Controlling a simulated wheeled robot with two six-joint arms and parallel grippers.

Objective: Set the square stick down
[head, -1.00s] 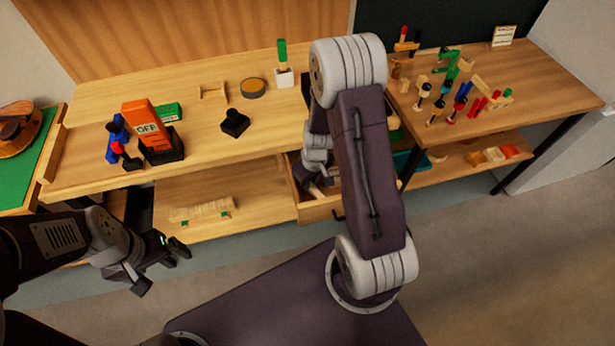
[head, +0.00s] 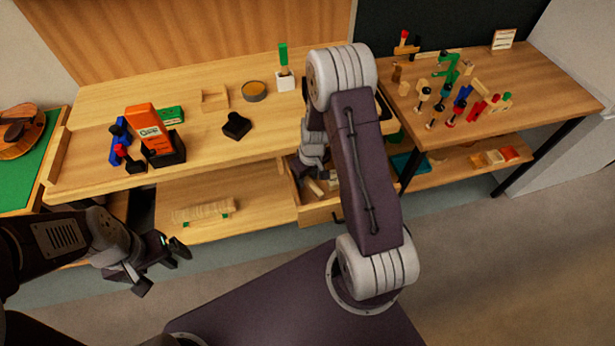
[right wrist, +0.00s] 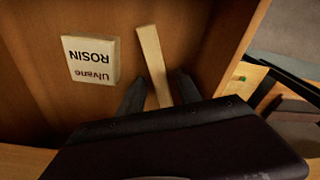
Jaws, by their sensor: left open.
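The square stick (right wrist: 152,55) is a pale, straight wooden bar in the right wrist view, lying in the wooden drawer (right wrist: 200,45). My right gripper (right wrist: 160,77) is open, with one dark finger on each side of the stick and a gap to both. The stick's near end is hidden behind the gripper body. In the head view my right arm reaches over the open drawer (head: 322,213) and mostly hides its gripper. My left gripper (head: 172,248) is open and empty, in front of the bench's lower shelf at the left.
A pale rosin box (right wrist: 91,60) lies in the drawer left of the stick. The bench top (head: 200,85) holds an orange box (head: 148,130), a black block (head: 236,125) and a round tin (head: 254,91). A side table (head: 540,90) with clamps stands right.

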